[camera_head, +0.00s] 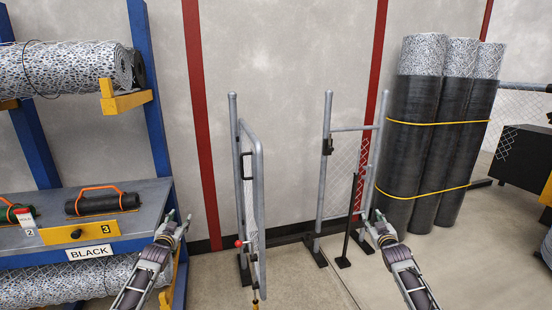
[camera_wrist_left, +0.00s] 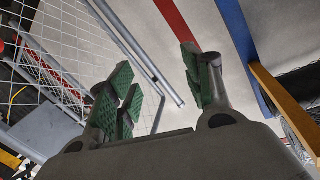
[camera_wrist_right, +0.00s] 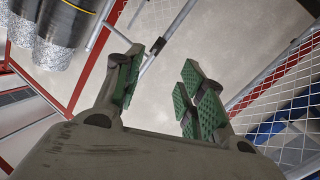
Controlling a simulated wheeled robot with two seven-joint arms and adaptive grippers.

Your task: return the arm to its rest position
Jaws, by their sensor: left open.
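My left gripper (camera_head: 176,222) is raised in front of the grey shelf on the left in the head view. Its green-padded fingers are spread apart and empty in the left wrist view (camera_wrist_left: 160,85). My right gripper (camera_head: 377,222) is raised in front of the right-hand gate post, left of the standing rolls. Its green-padded fingers are also apart with nothing between them in the right wrist view (camera_wrist_right: 160,82). Both forearms come up from the bottom of the head view.
A blue rack holds mesh rolls (camera_head: 65,68) and a grey shelf (camera_head: 150,196) with a black, orange-handled roll (camera_head: 103,203). Grey gate frames (camera_head: 260,205) stand in the middle. Strapped rolls (camera_head: 430,135) stand at right. Floor between my arms (camera_head: 297,285) is largely clear.

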